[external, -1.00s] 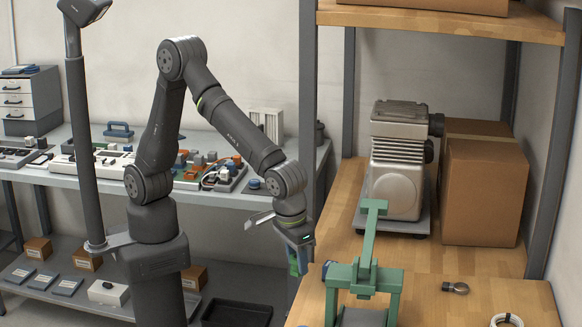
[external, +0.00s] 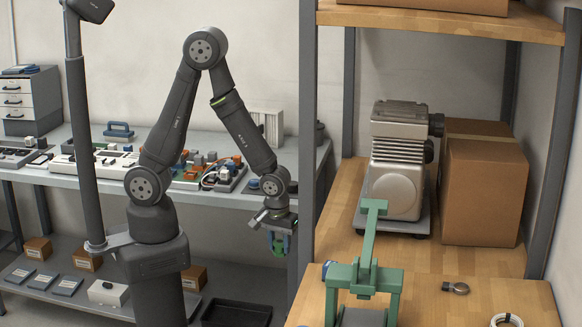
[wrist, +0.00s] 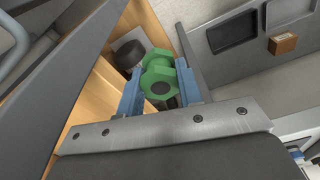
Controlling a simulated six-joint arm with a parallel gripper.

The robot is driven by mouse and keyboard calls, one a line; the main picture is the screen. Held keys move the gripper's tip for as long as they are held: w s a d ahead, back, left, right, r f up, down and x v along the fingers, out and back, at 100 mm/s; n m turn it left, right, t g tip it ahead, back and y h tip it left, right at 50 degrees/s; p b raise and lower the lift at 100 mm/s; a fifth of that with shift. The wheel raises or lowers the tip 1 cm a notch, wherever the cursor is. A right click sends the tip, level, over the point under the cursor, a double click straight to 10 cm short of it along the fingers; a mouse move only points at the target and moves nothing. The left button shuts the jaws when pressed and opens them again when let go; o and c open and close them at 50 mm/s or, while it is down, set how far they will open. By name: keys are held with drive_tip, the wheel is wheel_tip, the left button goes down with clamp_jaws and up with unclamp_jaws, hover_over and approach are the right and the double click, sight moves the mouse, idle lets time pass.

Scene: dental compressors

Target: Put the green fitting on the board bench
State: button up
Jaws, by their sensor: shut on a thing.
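My gripper (external: 279,241) is shut on the green fitting (wrist: 158,74), which sits between its blue fingers in the wrist view. In the external view the fitting (external: 278,246) shows small below the wrist, pointing down in mid-air. The grey bench (external: 70,180) with circuit boards runs along the back wall, at left and centre. My gripper hangs at the right end of this bench, below the level of its top in the picture. I cannot tell its exact distance from the bench edge.
A dark shelf post (external: 306,150) stands just right of my gripper. Coloured parts and boards (external: 205,172) crowd the bench's middle. A wooden bench with a compressor (external: 397,170), a cardboard box (external: 483,185) and a green press (external: 365,275) stands at right. A black tray (external: 237,313) lies low.

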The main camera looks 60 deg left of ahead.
drive_tip(key=w+a+r+m+h, duration=0.1)
drive_tip(key=w+a+r+m, duration=0.35)
drive_tip(key=w+a, duration=0.6)
drive_tip(key=w+a+r+m, duration=0.3)
drive_tip(key=w+a+r, duration=0.35)
drive_tip(key=w, duration=0.65)
drive_tip(key=w+a+r+n, duration=0.1)
drive_tip(key=w+a+n, duration=0.1)
drive_tip(key=a, duration=0.8)
drive_tip(key=w+a+r+n, duration=0.1)
drive_tip(key=w+a+n, duration=0.1)
drive_tip(key=a, duration=0.8)
drive_tip(key=s+a+r+n, duration=0.2)
drive_tip(key=a, duration=1)
drive_tip(key=s+a+r+n, duration=0.1)
drive_tip(key=s+a+r, duration=0.1)
drive_tip(key=a, duration=1)
hover_over(231, 149)
drive_tip(key=shift+y, duration=0.4)
drive_tip(key=f, duration=0.7)
drive_tip(key=shift+s+d+f, duration=0.1)
drive_tip(key=shift+s+d, duration=0.15)
drive_tip(key=shift+s, duration=0.1)
drive_tip(key=shift+f, duration=1.95)
drive_tip(key=shift+f, duration=0.15)
drive_tip(key=o, duration=1)
